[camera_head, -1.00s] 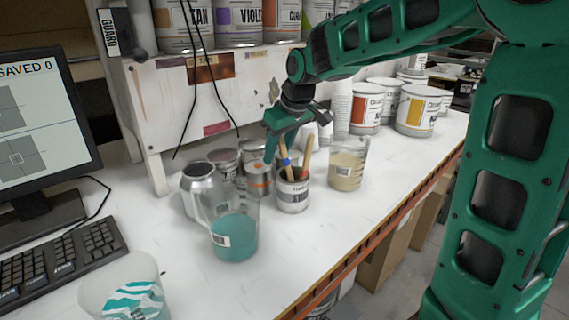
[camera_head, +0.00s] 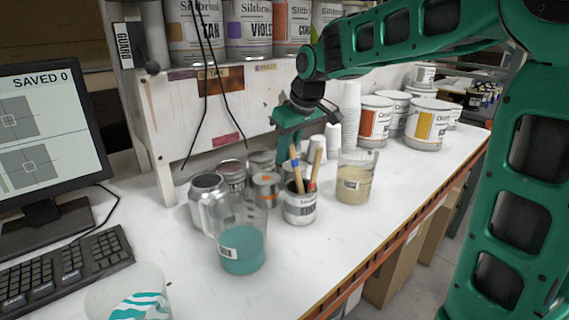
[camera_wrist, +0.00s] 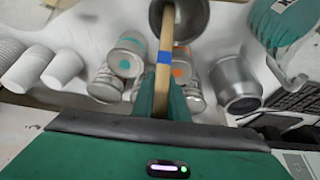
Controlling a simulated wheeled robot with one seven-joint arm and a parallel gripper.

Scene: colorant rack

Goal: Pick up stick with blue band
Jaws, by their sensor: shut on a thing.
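The stick with the blue band (camera_head: 295,163) is a light wooden stick that stands out of a small labelled metal can (camera_head: 300,210). In the wrist view the stick (camera_wrist: 165,75) runs from the can's mouth (camera_wrist: 190,16) back between my fingers, with the blue band clear of them. My gripper (camera_head: 289,150), also in the wrist view (camera_wrist: 163,100), is shut on the stick on the side of the band away from the can. The stick's lower end is hidden in the can. A second stick with a red band (camera_head: 314,168) leans beside it in the can.
A clear jug of teal liquid (camera_head: 242,250) stands in front left of the can, and a beaker of beige liquid (camera_head: 355,182) at its right. Several small tins (camera_head: 267,190) crowd its left. A shelf (camera_head: 160,130) rises behind.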

